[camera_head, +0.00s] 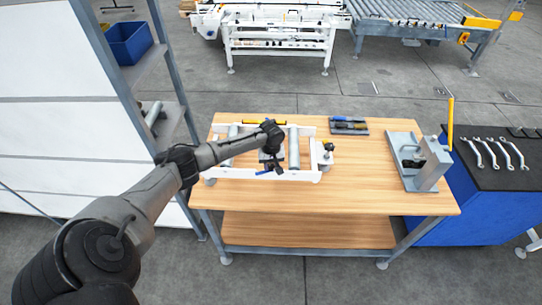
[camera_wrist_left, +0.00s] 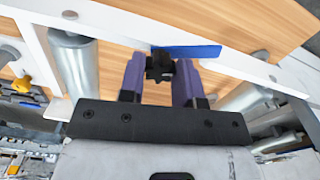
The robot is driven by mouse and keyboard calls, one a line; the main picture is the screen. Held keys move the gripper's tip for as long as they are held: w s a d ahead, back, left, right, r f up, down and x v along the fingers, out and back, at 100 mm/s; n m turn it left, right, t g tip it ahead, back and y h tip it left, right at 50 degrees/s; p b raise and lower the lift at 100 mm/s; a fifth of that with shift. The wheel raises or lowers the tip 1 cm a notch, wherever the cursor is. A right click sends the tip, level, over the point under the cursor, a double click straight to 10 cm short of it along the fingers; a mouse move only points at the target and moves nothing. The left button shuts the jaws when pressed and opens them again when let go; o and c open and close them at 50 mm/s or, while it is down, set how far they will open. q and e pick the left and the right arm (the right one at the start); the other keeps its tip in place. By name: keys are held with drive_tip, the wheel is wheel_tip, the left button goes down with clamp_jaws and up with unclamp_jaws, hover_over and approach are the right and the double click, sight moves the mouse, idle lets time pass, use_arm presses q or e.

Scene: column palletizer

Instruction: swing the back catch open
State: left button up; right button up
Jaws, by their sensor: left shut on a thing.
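A white roller frame (camera_head: 224,173) lies on the wooden workbench, with metal rollers across it. A yellow bar (camera_head: 264,122) lies along its far rail. A blue catch lever (camera_head: 264,172) is at its near rail; it also shows in the left wrist view (camera_wrist_left: 192,52), lying along the white rail. The gripper partly hides the catch. My right gripper is out of view.
A dark tool tray (camera_head: 349,126) lies at the bench's back. A grey bracket fixture (camera_head: 427,170) stands at its right end. Several wrenches (camera_head: 497,153) lie on the dark-topped blue cabinet. A shelf with a blue bin (camera_head: 128,42) stands left. The bench's front right is clear.

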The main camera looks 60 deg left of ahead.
sight(271, 165)
use_arm(q)
drive_tip(key=n+p, duration=0.1)
drive_tip(key=p, duration=0.1)
drive_tip(key=n+p, duration=0.2)
drive_tip(key=shift+r+n, duration=0.25)
drive_tip(key=shift+n, duration=0.05)
drive_tip(key=shift+f+n+p, duration=0.2)
drive_tip(key=shift+n+p, duration=1.3)
drive_tip(key=shift+p, duration=0.15)
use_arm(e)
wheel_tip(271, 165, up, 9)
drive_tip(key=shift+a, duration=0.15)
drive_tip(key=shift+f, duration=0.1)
use_arm(q)
drive_tip(key=o, duration=0.9)
drive_tip(key=shift+o, duration=0.2)
drive_tip(key=shift+r, duration=0.3)
wheel_tip(271, 165, up, 13)
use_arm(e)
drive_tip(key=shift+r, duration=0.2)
